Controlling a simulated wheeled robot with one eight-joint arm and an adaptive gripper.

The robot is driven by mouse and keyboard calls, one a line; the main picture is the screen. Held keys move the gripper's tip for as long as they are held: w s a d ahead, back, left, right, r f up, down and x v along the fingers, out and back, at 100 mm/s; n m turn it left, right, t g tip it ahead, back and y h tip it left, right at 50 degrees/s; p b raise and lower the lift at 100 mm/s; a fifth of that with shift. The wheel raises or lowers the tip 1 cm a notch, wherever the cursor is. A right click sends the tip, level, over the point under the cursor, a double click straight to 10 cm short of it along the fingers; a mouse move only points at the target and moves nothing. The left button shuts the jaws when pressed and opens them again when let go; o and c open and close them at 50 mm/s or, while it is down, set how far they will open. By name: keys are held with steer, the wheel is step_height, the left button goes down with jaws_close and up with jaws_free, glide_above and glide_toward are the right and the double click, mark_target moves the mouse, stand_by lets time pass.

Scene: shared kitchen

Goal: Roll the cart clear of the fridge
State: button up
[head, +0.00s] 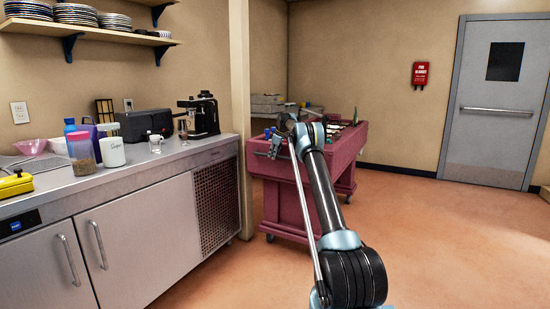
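The maroon cart (344,152) stands on its casters beyond the right end of the steel counter, beside the wall post. Its top holds several small items. A steel under-counter unit (147,248) with door handles, a blue display and a vent grille looks like the fridge; it is at the left. The cart's left end is close to this unit's right end in the picture. My gripper (274,146) is at the cart's near left top edge, overlapping it in view. My arm hides part of the cart. Finger opening and contact are too small to tell.
Open orange floor (448,240) lies right of the cart, up to a grey door (495,100). The post (240,120) stands just left of the cart. The counter (130,177) carries a coffee machine (199,116), jars and bottles. Grey trays (270,104) show behind the cart.

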steer(key=shift+o, duration=0.8)
steer(key=shift+d, duration=0.3)
steer(key=shift+s+d+r, duration=0.15)
steer(key=shift+r, duration=0.2)
steer(key=v, duration=1.1)
steer(key=shift+s, duration=0.1)
